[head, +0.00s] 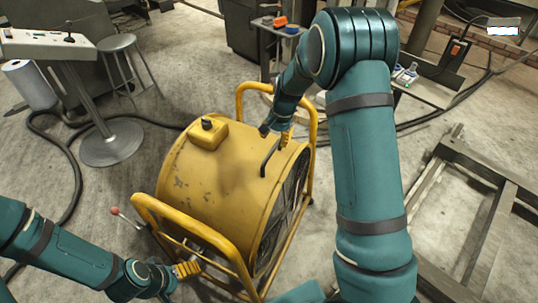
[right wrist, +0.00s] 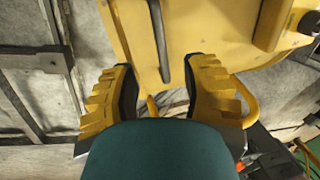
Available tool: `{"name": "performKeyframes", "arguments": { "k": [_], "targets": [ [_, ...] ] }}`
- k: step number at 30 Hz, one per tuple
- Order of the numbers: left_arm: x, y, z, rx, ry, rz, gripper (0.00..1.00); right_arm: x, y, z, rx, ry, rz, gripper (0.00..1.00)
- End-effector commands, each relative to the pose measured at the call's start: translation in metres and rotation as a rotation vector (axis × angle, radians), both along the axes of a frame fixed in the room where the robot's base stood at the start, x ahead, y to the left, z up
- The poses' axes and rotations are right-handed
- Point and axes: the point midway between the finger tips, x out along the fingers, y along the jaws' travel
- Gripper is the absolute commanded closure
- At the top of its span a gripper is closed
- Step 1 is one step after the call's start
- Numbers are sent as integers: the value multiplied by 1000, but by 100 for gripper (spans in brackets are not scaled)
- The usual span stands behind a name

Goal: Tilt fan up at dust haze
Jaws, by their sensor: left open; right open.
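The yellow drum fan (head: 215,185) stands on the concrete floor inside a yellow tube frame (head: 150,205), its dark grille (head: 285,210) facing right. A black bar handle (head: 265,162) sits on the drum near the grille; it also shows in the right wrist view (right wrist: 158,40). A lever with a red knob (head: 115,211) sticks out at the fan's left. My left gripper (head: 190,268) is open at the frame's near lower side; whether it touches is unclear. My right gripper (head: 286,138) is open above the drum's far edge; its fingers (right wrist: 158,88) are apart, with the handle ahead between them. No haze is discernible.
A control desk (head: 45,45) on a pedestal and a stool (head: 118,45) stand at the upper left. A black hose (head: 70,165) lies on the floor there. A metal frame (head: 485,205) lies at the right. A small table (head: 425,88) stands behind my right arm.

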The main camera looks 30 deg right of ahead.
Motion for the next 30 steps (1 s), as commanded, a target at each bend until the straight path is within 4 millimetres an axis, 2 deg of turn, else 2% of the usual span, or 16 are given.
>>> {"name": "performKeyframes", "arguments": {
  "k": [1,6,12,18,27,28,30],
  "targets": [
    [1,0,-4,0,-2,1,13,1,1,-13,0,2,-2,55],
    [2,0,-12,1,-5,1,13,6,5,-46,-1,3,-1,55],
    [4,0,-18,1,-9,2,13,11,9,-76,0,2,-1,55],
    [4,0,-21,2,-11,2,13,14,10,-89,0,0,-1,55],
    [5,1,-20,2,-11,2,13,14,11,-91,0,-1,-1,55],
    [5,1,-20,2,-11,2,13,14,11,-91,-1,0,-1,52],
    [5,1,-20,2,-11,2,13,14,11,-91,-1,0,-1,76]
  ]
}}
